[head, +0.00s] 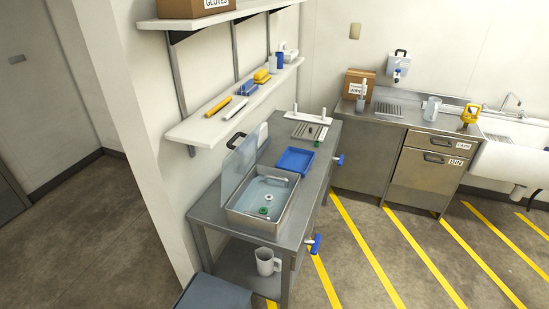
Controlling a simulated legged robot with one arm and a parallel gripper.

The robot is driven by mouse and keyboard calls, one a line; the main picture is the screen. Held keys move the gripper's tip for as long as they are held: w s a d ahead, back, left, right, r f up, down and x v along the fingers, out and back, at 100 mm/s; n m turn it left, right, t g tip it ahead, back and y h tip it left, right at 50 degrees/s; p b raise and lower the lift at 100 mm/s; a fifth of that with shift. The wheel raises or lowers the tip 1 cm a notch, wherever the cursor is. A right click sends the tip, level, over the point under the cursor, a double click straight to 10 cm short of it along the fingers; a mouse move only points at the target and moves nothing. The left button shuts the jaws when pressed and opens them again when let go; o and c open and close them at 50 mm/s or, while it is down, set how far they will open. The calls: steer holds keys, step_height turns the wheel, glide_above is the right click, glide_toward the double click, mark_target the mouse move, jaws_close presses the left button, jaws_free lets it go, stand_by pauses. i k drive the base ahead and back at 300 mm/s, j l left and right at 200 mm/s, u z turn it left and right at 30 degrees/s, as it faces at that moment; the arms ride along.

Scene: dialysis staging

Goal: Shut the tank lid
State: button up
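A metal tank (262,198) sits on the steel workbench in the head view, with bluish liquid and several small parts inside, one of them green. Its clear lid (240,164) stands open, raised along the tank's left side near the wall. A dark handle (234,140) shows at the lid's upper edge. My gripper is not in view.
A blue tray (295,160) and a white rack (308,126) lie behind the tank on the bench (322,172). A wall shelf (215,124) with bottles and markers hangs above left. A pitcher (267,262) stands on the lower shelf. Striped floor (365,250) at the right is clear.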

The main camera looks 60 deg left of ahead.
mark_target(229, 144)
steer(key=k+j+u, duration=0.5)
steer(key=j, duration=0.4)
steer(key=k+j+u, duration=0.15)
steer(key=k+j, duration=0.15)
steer(key=k+j+u, duration=0.15)
steer(key=j, duration=0.25)
steer(key=j+u, duration=0.3)
steer(key=j, duration=0.6)
steer(key=i+j+z, duration=0.1)
steer(key=j, duration=0.25)
steer(key=i+j+z, duration=0.15)
steer(key=j, duration=0.25)
steer(key=i+j+z, duration=0.1)
steer(key=j, duration=0.25)
